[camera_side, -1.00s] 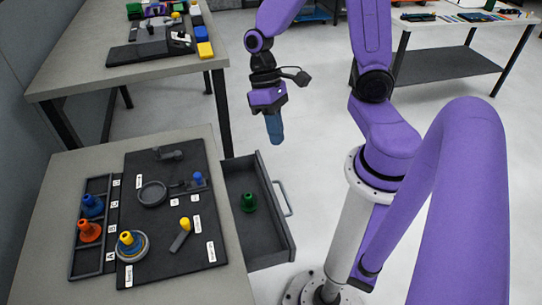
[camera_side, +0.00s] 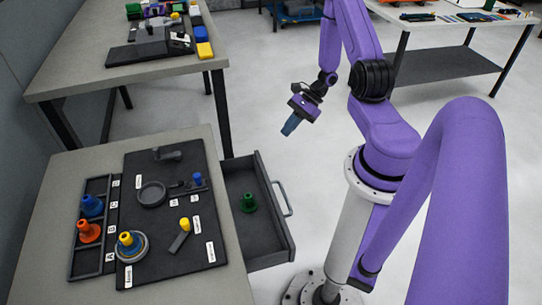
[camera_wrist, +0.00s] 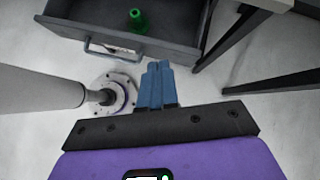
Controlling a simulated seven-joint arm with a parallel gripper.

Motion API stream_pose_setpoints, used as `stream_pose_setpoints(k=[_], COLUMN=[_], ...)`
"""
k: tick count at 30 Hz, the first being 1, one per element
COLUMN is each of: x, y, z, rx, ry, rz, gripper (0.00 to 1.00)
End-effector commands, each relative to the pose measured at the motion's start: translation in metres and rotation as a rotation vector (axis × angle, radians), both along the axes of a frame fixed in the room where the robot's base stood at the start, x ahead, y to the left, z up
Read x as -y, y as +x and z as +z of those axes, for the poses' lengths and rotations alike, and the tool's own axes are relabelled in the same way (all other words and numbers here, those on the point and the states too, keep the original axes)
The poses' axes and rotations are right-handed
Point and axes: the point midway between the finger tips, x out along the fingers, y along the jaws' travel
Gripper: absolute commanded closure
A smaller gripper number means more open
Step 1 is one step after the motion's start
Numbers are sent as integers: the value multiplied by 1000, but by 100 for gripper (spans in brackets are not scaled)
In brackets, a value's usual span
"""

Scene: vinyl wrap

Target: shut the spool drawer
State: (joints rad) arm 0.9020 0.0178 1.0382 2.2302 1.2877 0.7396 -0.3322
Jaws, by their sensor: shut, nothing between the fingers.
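The spool drawer (camera_side: 262,238) stands pulled out from the right side of the near table, with a grey bar handle (camera_side: 283,198) on its front. A green spool (camera_side: 249,202) stands upright inside it. In the wrist view the drawer front (camera_wrist: 125,42), its handle (camera_wrist: 103,49) and the green spool (camera_wrist: 139,20) show at the top. My gripper (camera_side: 289,127) has blue fingers, closed together and empty. It hangs in the air beyond the drawer, apart from the handle. The fingertips also show in the wrist view (camera_wrist: 157,66), pointing toward the drawer front.
The near table (camera_side: 60,183) carries a dark board (camera_side: 150,222) with a ring dish, labels and a yellow-handled piece. A rack at its left holds blue and orange spools (camera_side: 89,231). My base stands right of the drawer. Open floor lies around the handle.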

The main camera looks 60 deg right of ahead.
Motion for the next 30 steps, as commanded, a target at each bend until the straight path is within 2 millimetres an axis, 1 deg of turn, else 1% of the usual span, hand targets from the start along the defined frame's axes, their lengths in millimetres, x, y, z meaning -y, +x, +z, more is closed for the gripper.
stream_pose_setpoints(k=[1, 3, 6, 9, 12, 17, 30], x=[9, 20, 31, 36, 37, 30, -10], y=[-8, -16, -26, -32, -34, -27, 13], z=[-10, -22, -34, -41, -45, -55, -111], rx=[-23, -45, -69, -85, -91, -91, -90], ry=[21, 37, 56, 67, 71, 74, 72], rz=[-90, -193, -302, -365, -389, -387, -383], gripper=[100, 100, 100, 100, 100, 100, 100])
